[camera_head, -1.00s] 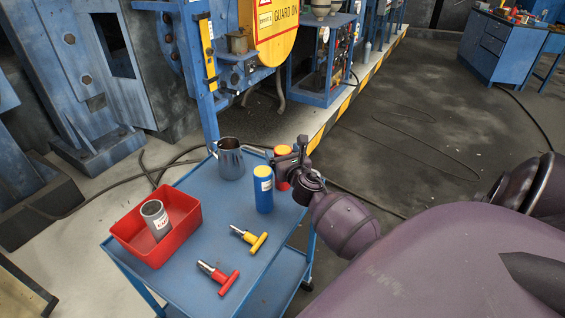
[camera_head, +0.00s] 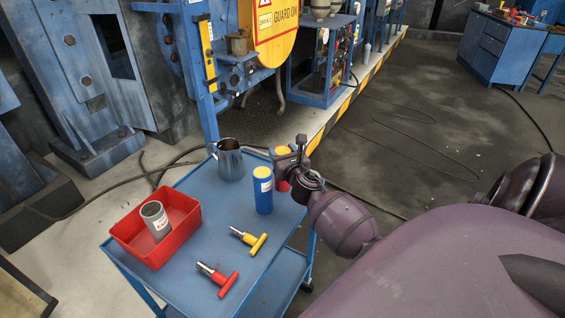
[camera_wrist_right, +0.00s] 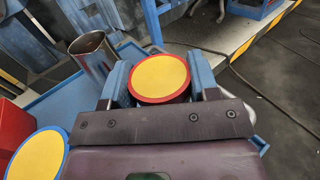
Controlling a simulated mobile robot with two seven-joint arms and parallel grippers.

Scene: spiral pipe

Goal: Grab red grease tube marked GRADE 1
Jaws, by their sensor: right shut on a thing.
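The red grease tube (camera_head: 281,184) with a yellow top stands at the far right part of the blue cart, partly hidden behind my right gripper (camera_head: 291,168). In the right wrist view its round yellow top with a red rim (camera_wrist_right: 159,76) sits between the two blue fingers of my right gripper (camera_wrist_right: 162,84), which is shut on it. I cannot read a GRADE marking on it. A blue tube (camera_head: 263,192) with a yellow top and a pale label stands upright just left of it. My left gripper is out of view.
The blue cart (camera_head: 196,185) also holds a metal jug (camera_head: 230,162), a red bin (camera_head: 134,237) with a grey labelled cylinder (camera_head: 156,219), a yellow T-handle tool (camera_head: 254,242) and a red T-handle tool (camera_head: 222,281). The blue machine with its yellow guard (camera_head: 277,28) stands behind.

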